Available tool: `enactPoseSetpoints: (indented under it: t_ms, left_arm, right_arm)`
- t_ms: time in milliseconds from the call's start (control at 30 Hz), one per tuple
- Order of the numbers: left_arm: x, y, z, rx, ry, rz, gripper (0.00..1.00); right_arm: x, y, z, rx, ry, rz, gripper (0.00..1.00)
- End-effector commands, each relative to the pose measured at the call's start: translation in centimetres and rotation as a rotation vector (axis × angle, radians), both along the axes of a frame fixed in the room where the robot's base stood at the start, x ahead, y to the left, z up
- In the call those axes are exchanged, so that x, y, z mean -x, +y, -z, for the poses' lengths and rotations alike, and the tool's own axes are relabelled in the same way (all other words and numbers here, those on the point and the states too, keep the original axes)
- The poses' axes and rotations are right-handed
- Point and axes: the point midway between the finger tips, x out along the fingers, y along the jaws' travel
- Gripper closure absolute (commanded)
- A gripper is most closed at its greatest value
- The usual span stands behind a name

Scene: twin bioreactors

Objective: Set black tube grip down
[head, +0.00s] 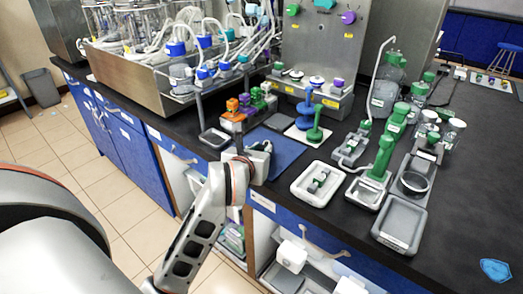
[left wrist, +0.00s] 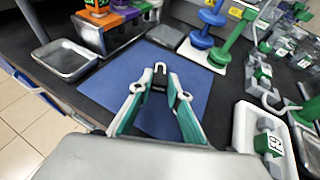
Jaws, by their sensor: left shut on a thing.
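My left gripper (head: 262,148) is over the near-left part of the blue mat (head: 291,153) on the black bench. In the left wrist view, its teal-padded fingers (left wrist: 169,86) point at the middle of the blue mat (left wrist: 200,88) and come close together at the tips. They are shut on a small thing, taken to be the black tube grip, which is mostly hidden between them. I cannot tell whether it touches the mat. My right gripper is not in view.
An empty metal tray (head: 215,138) and a rack with orange, purple and green caps (head: 240,108) stand left of the mat. Blue and green spool-like holders (head: 304,115) stand behind it. A white tray (head: 300,192) with small parts is to its right. Most of the mat is bare.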

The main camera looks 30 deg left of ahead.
Motion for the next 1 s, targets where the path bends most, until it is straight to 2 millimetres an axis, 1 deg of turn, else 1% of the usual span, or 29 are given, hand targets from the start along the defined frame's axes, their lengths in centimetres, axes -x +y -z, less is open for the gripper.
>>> enactPoseSetpoints:
  t_ms: [133,167,200,533,633,767,1000]
  left_arm:
    - [0.0,0.0,0.5,-0.001,0.001,0.0,1.0]
    - [0.0,0.0,0.3,0.0,0.001,0.0,0.75]
    - [0.0,0.0,0.3,0.0,0.0,0.0,0.66]
    - [0.0,0.0,0.2,0.0,0.0,0.0,0.66]
    - [0.0,0.0,-0.3,-0.001,-0.002,0.0,0.66]
    - [1.6,-0.5,-0.9,-0.001,-0.002,0.0,0.66]
    - [6.2,-2.0,-3.0,0.0,-0.003,0.002,0.66]
  right_arm:
    - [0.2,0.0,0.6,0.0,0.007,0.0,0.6]
    - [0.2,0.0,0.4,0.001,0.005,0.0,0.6]
    - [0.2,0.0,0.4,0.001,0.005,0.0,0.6]
    - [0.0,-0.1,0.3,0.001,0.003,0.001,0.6]
    - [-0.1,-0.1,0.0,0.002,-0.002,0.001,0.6]
    - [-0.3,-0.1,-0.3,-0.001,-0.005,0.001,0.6]
    - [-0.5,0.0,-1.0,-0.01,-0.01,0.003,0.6]
